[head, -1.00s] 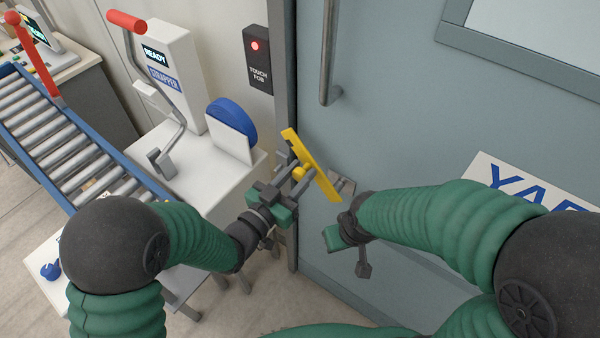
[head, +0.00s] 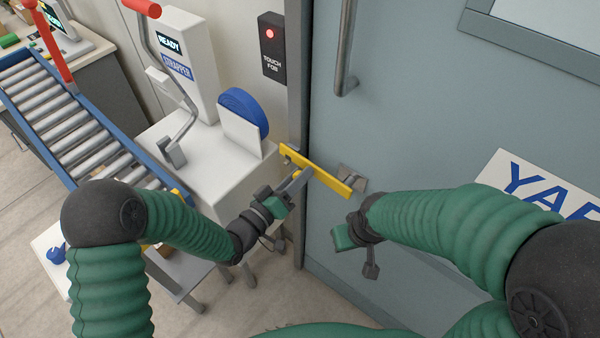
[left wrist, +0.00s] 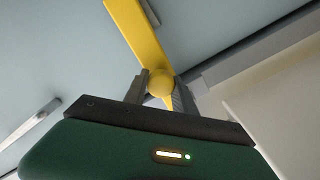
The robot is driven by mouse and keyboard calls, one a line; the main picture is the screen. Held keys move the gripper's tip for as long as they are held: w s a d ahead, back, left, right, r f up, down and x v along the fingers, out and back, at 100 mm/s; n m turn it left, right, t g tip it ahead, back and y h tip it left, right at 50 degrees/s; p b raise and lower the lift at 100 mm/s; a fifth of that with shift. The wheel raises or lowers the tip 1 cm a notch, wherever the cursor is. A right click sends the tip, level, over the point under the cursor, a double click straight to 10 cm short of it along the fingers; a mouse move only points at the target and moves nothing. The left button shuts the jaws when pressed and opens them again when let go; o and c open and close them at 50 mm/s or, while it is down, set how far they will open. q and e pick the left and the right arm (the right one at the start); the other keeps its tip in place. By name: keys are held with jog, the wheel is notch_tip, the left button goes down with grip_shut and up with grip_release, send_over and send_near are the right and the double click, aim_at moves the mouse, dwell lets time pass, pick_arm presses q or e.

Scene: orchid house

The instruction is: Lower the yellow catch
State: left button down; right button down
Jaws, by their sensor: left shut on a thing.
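The yellow catch (head: 326,179) is a flat bar at the edge of the grey door. It slants down to the right across the gap between the frame and door, its right end overlapping a metal bracket (head: 357,174) in the head view; whether it sits in it I cannot tell. My left gripper (head: 300,180) is shut on the catch's knob. In the left wrist view the fingers (left wrist: 162,92) stand either side of the round yellow knob (left wrist: 160,83). My right gripper (head: 356,255) hangs before the door, apart from the catch; its fingers are unclear.
The grey door (head: 420,120) has a long vertical handle (head: 345,50). A black fob reader (head: 271,47) with a red light is on the wall. The white strapper (head: 190,60) and a roller conveyor (head: 70,130) stand at the left, close to my left arm.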

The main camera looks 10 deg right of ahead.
pick_arm(q)
jog(key=shift+w+f+n, duration=0.1)
jog(key=shift+f+n, duration=0.3)
jog(key=shift+n, duration=0.2)
jog(key=shift+f, duration=0.1)
jog(key=c, duration=1.3)
grip_release()
jog(key=shift+o, duration=1.2)
jog(key=shift+w+f, duration=0.1)
jog(key=shift+s+a, duration=0.1)
jog(key=shift+s, duration=0.1)
jog(key=v, duration=1.6)
jog(key=shift+s+a, duration=0.15)
jog(key=shift+a, duration=0.1)
jog(key=shift+f+p, duration=0.1)
jog(key=shift+p, duration=0.2)
